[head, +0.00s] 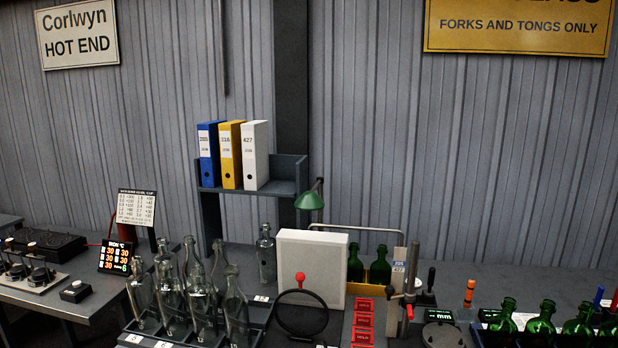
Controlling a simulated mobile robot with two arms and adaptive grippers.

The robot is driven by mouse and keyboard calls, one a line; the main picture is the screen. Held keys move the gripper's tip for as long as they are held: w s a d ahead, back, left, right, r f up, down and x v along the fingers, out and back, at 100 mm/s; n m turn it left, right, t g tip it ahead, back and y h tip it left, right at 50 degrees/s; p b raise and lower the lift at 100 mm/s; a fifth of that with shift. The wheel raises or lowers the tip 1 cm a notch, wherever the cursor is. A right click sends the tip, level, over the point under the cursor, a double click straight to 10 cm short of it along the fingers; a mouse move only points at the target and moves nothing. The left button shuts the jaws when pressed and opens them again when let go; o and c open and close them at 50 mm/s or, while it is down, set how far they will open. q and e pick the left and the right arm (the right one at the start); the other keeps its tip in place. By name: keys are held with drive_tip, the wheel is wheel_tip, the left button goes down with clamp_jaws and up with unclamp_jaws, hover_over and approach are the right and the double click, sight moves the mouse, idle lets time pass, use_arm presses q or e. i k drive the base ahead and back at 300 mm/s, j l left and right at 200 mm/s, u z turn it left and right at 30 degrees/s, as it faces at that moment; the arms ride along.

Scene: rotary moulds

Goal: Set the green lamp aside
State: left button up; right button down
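The green lamp (310,201) stands at the back of the bench, behind a pale upright panel. Its green shade tilts downward on a thin stem, and its base is hidden behind the panel. Neither of my grippers shows in the head view.
The pale panel (311,268) stands in front of the lamp, with green bottles (380,266) to its right. Clear bottles (201,302) fill a rack at left. A black ring (302,318) with a red knob stands in front.

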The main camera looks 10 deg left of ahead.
sight(309, 200)
drive_tip(key=i+j, duration=0.8)
drive_tip(key=j+z, duration=0.05)
